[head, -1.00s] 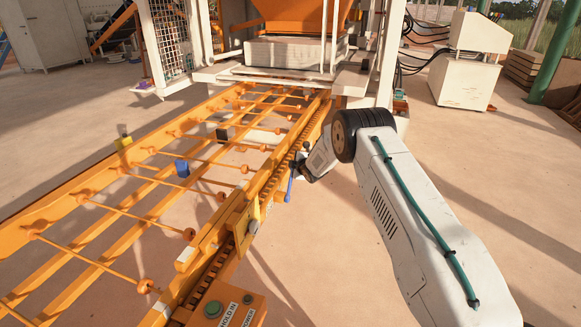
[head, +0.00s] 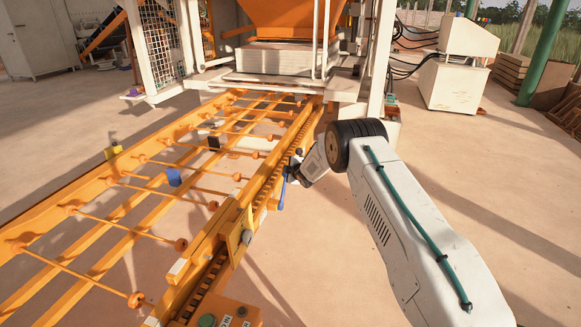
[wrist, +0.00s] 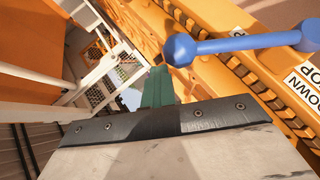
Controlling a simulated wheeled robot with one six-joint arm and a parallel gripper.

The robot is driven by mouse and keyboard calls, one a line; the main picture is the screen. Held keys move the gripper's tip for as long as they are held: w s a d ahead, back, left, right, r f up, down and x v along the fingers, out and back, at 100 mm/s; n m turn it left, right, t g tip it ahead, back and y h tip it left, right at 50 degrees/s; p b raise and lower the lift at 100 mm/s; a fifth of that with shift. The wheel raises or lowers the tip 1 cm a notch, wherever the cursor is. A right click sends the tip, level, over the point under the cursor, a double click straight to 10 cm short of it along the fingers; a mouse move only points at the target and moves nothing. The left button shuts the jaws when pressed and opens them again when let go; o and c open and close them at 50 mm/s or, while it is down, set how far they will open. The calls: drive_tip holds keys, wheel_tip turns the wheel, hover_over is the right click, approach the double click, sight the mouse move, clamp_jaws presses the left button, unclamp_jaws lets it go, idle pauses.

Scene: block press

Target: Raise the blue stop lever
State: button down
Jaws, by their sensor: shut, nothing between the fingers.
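The blue stop lever (head: 283,190) is on the right side of the orange conveyor frame. In the wrist view the lever (wrist: 245,44) crosses the upper right, its ball end near the middle and its other end beside a white label with "DOWN" and "OP" showing. My gripper (head: 296,160) is beside the upper part of the lever in the head view. Its green fingers (wrist: 157,88) are shut and empty, just left of and below the ball in the wrist view. A small gap shows there; contact cannot be told from the head view.
The orange rail with a toothed chain (head: 262,182) runs close beside the lever. A control box with a green button (head: 206,320) is in the foreground. The press with its orange hopper (head: 285,15) stands behind. The floor to the right is open.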

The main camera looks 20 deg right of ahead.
drive_tip(key=s+d+r, duration=0.1)
drive_tip(key=s+r, duration=0.7)
drive_tip(key=r, duration=0.1)
drive_tip(key=shift+s+d+r, duration=0.15)
drive_tip(key=shift+s+r, duration=0.15)
drive_tip(key=shift+r, duration=0.05)
